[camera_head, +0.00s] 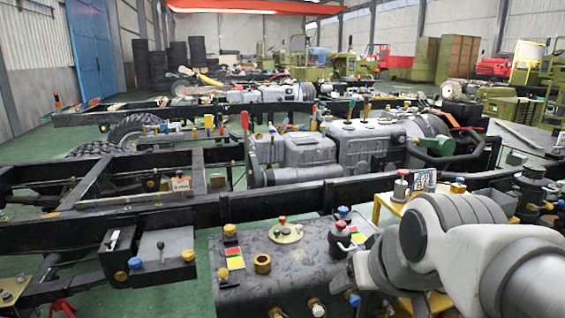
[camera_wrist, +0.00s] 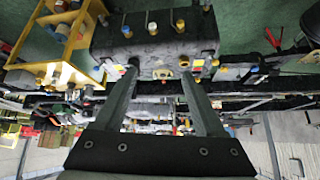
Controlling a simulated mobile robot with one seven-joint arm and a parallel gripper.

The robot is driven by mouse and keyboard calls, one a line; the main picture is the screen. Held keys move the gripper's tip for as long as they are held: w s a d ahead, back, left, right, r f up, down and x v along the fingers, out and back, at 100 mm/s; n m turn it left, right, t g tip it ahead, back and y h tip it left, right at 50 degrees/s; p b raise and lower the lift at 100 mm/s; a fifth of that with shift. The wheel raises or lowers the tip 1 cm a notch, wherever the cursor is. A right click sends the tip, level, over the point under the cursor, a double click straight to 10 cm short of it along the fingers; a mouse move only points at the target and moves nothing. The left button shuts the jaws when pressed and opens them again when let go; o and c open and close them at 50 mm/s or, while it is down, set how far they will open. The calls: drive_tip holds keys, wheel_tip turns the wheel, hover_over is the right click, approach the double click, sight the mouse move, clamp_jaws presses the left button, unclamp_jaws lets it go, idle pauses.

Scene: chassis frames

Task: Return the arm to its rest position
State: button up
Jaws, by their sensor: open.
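My arm reaches in from the lower right of the head view, its white and grey links in front of the nearest chassis frame (camera_head: 330,194). The gripper's fingers are hidden or too small to make out there. In the wrist view my gripper (camera_wrist: 158,75) shows two dark fingers spread wide apart, with nothing between them. The wrist picture is upside down. Beyond the fingertips is a dark tank-like box (camera_wrist: 150,35) with coloured caps, apart from the fingers as far as I can tell. The same box (camera_head: 290,262) stands in the head view just left of my arm.
A yellow stand (camera_wrist: 75,40) is beside the box. A grey engine (camera_head: 345,145) sits on the chassis behind. Small capped parts cover many surfaces. More chassis and tyres (camera_head: 140,62) stand farther back. Green floor (camera_head: 190,280) shows between the frames.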

drive_tip(key=s+d+f+g+h, duration=0.1)
drive_tip(key=s+d+f+g, duration=0.2)
drive_tip(key=s, duration=0.4)
wheel_tip(320, 180, up, 24)
drive_tip(key=t+p, duration=0.1)
drive_tip(key=p, duration=2.3)
drive_tip(key=shift+a+m+p, duration=0.2)
drive_tip(key=shift+m+p, duration=0.1)
drive_tip(key=shift+m, duration=0.1)
drive_tip(key=shift+s, duration=0.1)
